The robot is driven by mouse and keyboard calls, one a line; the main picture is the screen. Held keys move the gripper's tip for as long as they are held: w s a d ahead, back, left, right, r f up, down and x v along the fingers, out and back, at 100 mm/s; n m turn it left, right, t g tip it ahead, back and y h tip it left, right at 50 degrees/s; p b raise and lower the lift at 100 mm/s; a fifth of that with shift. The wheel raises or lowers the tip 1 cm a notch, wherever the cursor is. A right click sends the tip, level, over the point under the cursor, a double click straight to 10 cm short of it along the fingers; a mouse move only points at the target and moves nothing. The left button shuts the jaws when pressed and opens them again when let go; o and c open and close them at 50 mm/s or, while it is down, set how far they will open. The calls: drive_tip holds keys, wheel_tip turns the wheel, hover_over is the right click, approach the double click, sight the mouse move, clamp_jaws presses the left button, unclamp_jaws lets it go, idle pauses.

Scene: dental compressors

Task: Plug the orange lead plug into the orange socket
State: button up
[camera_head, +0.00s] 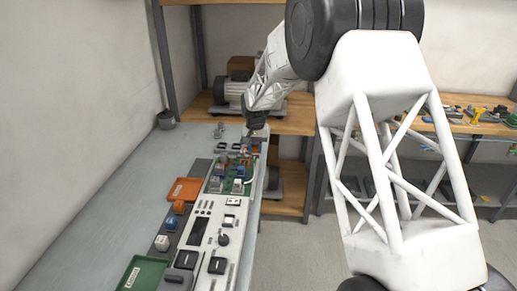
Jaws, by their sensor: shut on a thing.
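My gripper (255,131) is at the far end of the bench, just above the far end of the green circuit board (229,186). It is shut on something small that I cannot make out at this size. A pale lead (262,165) curves along the right side of the board below my gripper. Small reddish-orange parts (244,154) show on the board near the gripper; I cannot tell which is the orange socket.
An orange tray (184,190) and a green tray (143,275) lie on the grey bench (105,215). The bench's left part is clear. A compressor (235,92) stands on a wooden shelf behind.

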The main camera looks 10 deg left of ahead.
hover_over(244, 163)
drive_tip(key=shift+w, duration=0.1)
idle(0.4)
drive_tip(key=shift+f, duration=0.15)
drive_tip(key=shift+f, duration=1.65)
drive_tip(key=shift+f, duration=1.15)
idle(1.8)
drive_tip(key=o, duration=1.3)
drive_tip(key=shift+r, duration=0.1)
